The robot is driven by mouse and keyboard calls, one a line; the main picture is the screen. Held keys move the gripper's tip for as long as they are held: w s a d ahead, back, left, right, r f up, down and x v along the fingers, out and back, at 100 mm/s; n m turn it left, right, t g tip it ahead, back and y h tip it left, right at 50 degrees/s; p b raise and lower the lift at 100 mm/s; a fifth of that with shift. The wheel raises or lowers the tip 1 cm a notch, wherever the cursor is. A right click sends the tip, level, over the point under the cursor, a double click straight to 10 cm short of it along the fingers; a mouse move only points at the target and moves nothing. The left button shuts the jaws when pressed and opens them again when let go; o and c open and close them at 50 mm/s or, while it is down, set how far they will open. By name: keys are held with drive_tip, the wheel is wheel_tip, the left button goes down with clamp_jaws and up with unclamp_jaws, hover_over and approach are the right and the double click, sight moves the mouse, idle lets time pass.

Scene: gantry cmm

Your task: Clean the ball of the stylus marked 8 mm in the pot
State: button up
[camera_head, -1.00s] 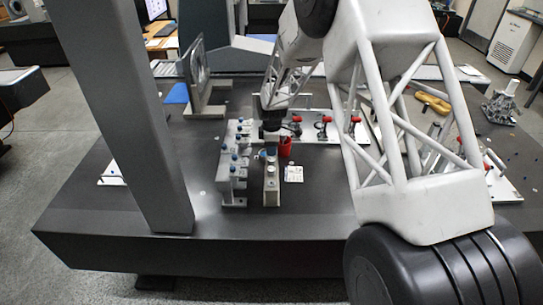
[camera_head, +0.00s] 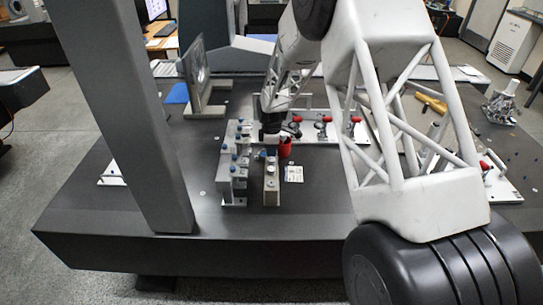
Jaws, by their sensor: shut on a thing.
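My gripper (camera_head: 271,139) is dark and small in this view, above the stand between the rack and the red cup. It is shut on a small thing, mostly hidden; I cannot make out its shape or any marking. A grey rack (camera_head: 233,172) with several blue-topped styli stands just left of it; their size marks are too small to read. A narrow metal stand (camera_head: 271,190) with round fittings on top stands below and in front of the gripper. A red cup (camera_head: 285,149) stands just behind it to the right. I cannot tell which of these is the pot.
A white label card (camera_head: 294,174) lies right of the stand. A plate with red-handled clamps (camera_head: 323,127) lies behind. A thick grey column (camera_head: 150,150) rises at left. The dark table (camera_head: 310,220) is clear in front.

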drive_tip(key=shift+r, duration=0.2)
wheel_tip(320, 180, up, 9)
idle(1.7)
idle(0.4)
drive_tip(key=w+a+f, duration=0.3)
drive_tip(key=w, duration=0.5)
drive_tip(key=shift+w, duration=0.1)
drive_tip(key=shift+f, duration=0.25)
idle(0.4)
drive_tip(key=shift+f, duration=3)
drive_tip(key=shift+f, duration=0.35)
